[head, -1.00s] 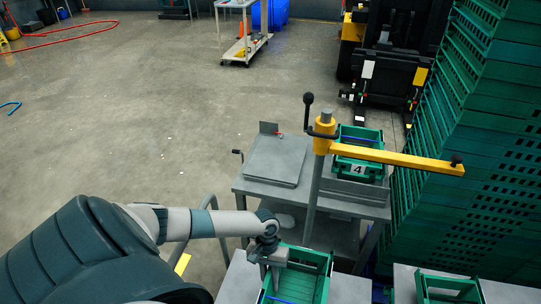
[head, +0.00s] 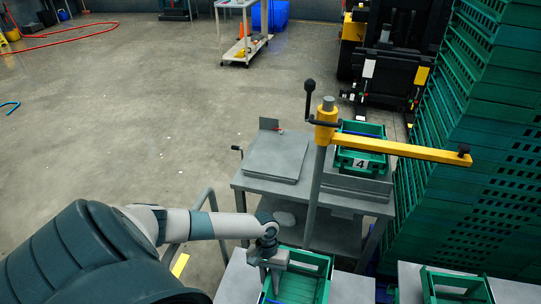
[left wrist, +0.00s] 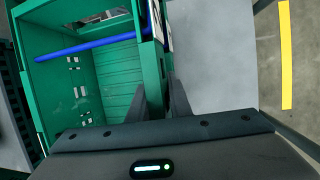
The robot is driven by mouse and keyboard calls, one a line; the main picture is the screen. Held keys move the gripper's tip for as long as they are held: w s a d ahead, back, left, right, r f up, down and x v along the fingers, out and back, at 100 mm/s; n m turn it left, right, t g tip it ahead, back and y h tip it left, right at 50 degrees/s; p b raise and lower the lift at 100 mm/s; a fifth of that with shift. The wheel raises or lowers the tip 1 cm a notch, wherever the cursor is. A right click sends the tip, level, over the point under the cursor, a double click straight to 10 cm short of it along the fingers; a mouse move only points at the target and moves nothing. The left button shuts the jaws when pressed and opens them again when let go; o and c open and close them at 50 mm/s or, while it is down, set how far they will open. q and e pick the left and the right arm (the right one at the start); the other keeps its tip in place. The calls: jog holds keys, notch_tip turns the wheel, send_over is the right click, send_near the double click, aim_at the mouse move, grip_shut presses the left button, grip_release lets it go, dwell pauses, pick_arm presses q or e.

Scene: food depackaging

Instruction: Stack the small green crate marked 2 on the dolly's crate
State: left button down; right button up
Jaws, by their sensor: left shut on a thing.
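A small green crate (head: 312,265) stands at the bottom centre of the head view on a grey tabletop (head: 238,280). My left gripper (head: 274,274) is shut on its left wall. In the left wrist view the gripper (left wrist: 170,95) pinches the crate wall, and the open crate (left wrist: 120,75) lies left of the fingers, with a blue bar (left wrist: 85,47) across it. I cannot read a number on this crate. Another green crate (head: 428,290) shows in part at the bottom right. I cannot tell which crate is the dolly's. My right gripper is out of view.
A green crate marked 4 (head: 361,160) sits on a grey metal bench (head: 258,190). A post with a yellow arm (head: 410,152) rises between that bench and the held crate. Tall green crate stacks (head: 485,150) wall off the right. The floor at left is open.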

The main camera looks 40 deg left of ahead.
pick_arm(q)
jog(key=shift+f, duration=0.1)
jog(key=c, duration=1.6)
grip_release()
jog(key=shift+w+a+r, duration=0.15)
jog(key=shift+a+r, duration=0.1)
jog(key=shift+r, duration=0.4)
jog(key=b+v, duration=0.2)
jog(key=v, duration=0.9)
jog(key=shift+b, duration=0.35)
jog(key=shift+d+f, duration=0.1)
